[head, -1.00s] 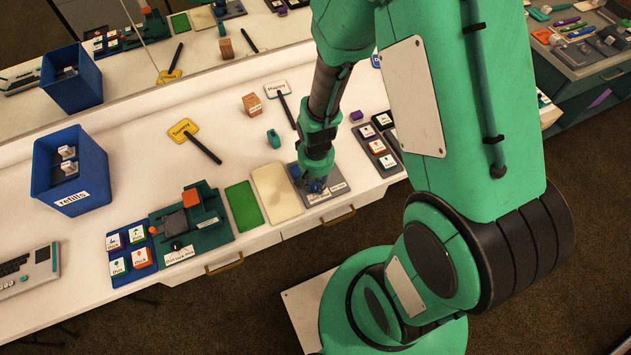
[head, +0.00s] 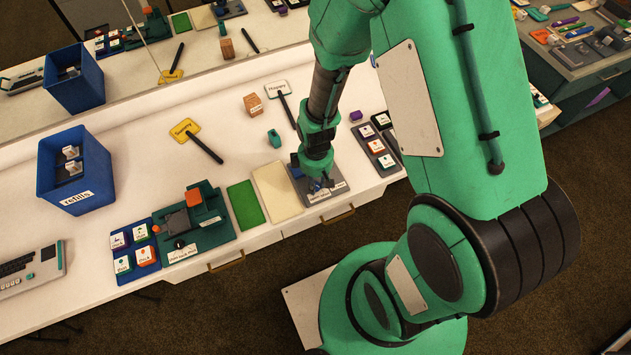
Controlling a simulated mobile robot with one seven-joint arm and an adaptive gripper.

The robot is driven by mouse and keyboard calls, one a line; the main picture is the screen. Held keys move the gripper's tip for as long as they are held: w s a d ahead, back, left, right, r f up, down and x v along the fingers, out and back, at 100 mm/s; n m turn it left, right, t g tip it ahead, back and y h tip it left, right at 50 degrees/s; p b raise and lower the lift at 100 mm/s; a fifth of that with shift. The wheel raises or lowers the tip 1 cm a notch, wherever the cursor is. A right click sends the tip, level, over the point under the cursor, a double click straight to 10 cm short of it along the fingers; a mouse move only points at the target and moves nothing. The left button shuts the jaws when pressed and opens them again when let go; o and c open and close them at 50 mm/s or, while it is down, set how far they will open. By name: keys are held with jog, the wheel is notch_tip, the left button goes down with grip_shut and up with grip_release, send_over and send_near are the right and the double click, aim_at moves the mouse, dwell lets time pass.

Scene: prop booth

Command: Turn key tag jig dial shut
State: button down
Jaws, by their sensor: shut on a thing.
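The key tag jig (head: 340,185) is a grey plate with small white labels at the front edge of the white counter, right of the middle. My gripper (head: 320,184) points down onto the front part of this jig. It is shut on the jig's dial, which is mostly hidden by the fingers; only small dark and blue bits show there. A blue part (head: 294,160) of the jig shows just left of my wrist.
A green mat (head: 244,204) and cream mat (head: 276,192) lie left of the jig. Further left are a teal jig (head: 212,236) and blue refills bin (head: 50,172). A grey tray (head: 388,161) of stamps sits right. Happy (head: 277,88) and Sunny (head: 186,130) signs lie behind.

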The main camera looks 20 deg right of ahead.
jog(key=shift+n, duration=1.3)
jog(key=c, duration=1.5)
grip_release()
jog(key=shift+o, duration=0.2)
jog(key=shift+w+r, duration=0.1)
jog(key=shift+r, duration=0.75)
notch_tip(320, 180, up, 10)
jog(key=shift+r, duration=0.15)
